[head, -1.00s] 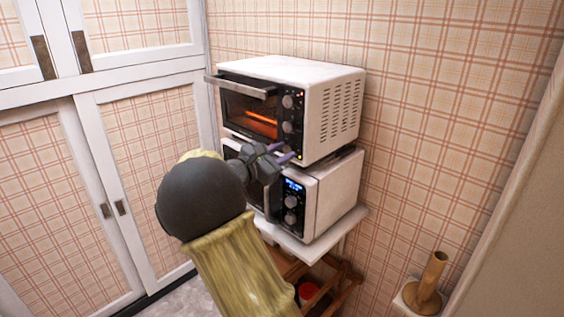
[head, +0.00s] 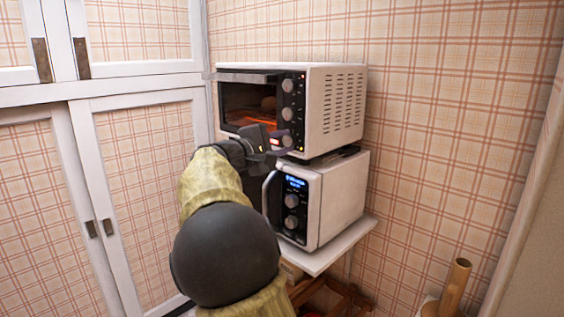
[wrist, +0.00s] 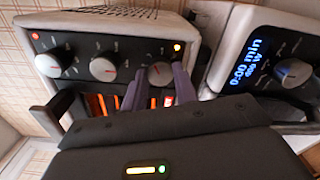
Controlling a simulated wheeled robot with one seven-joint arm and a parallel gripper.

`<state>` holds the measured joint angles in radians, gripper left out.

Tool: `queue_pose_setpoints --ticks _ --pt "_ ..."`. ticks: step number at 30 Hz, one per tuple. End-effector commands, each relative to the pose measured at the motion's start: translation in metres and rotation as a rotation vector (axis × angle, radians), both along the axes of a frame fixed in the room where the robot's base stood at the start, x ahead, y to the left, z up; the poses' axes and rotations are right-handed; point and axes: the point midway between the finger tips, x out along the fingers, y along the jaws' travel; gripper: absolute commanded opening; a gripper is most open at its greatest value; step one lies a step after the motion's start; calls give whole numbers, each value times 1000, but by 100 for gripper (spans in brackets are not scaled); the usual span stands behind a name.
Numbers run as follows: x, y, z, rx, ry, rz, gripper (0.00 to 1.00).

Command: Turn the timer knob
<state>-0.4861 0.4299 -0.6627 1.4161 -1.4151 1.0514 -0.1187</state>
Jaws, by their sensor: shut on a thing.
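The white toaster oven (head: 334,105) stands on top of the microwave, with a column of three round knobs on its black front panel. The lowest knob (wrist: 160,73) sits between my finger tips in the wrist view, beside a small orange light. My gripper (head: 284,143) is at the lower front of the oven panel, its purple fingers shut on this knob. The fingers hide part of it in the head view. The middle knob (wrist: 103,68) and the top knob (wrist: 48,65) are free.
The microwave (head: 342,195) is just below, with a lit blue display and a curved door handle (head: 268,194) near my arm. The oven's handle bar (head: 240,77) juts out above my wrist, and its inside glows orange. White cupboard doors (head: 150,190) stand at left.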

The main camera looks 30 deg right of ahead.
Motion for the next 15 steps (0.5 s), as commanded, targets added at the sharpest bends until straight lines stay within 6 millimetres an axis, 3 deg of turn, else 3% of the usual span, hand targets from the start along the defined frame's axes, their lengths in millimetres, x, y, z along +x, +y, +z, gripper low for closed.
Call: queue_pose_setpoints --ticks 1,15 --pt "0 0 -9 15 -40 1 6" --pt "0 0 -6 144 -396 0 6"
